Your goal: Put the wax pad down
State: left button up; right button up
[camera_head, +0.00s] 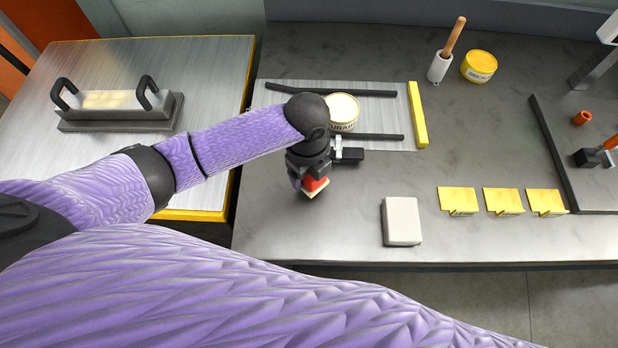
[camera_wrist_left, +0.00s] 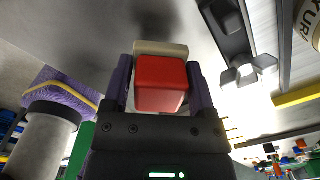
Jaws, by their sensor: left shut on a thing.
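The wax pad (camera_head: 316,186) is a red block with a cream layer at its far end. It also shows in the left wrist view (camera_wrist_left: 160,84). My left gripper (camera_head: 309,178) is shut on it, with one finger on each side of the red part. The gripper points down over the grey bench, just in front of the striped metal plate. Whether the pad touches the bench is hard to tell. My right gripper is not in view.
A round tin (camera_head: 343,112) stands on the metal plate (camera_head: 385,137) between dark rails. A white block (camera_head: 401,221) and yellow sheet pieces (camera_head: 457,200) lie to the right. A yellow bar (camera_head: 417,115) edges the plate. The bench middle (camera_head: 480,140) is clear.

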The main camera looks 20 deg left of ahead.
aim_at(308, 179)
pick_arm(q)
notch_tip(308, 179, down, 3)
jog(key=shift+b, duration=0.45)
jog(key=shift+r, duration=0.15)
jog(key=o, duration=1)
notch_tip(308, 179, up, 12)
jog(key=p, duration=0.4)
jog(key=shift+s, duration=0.1)
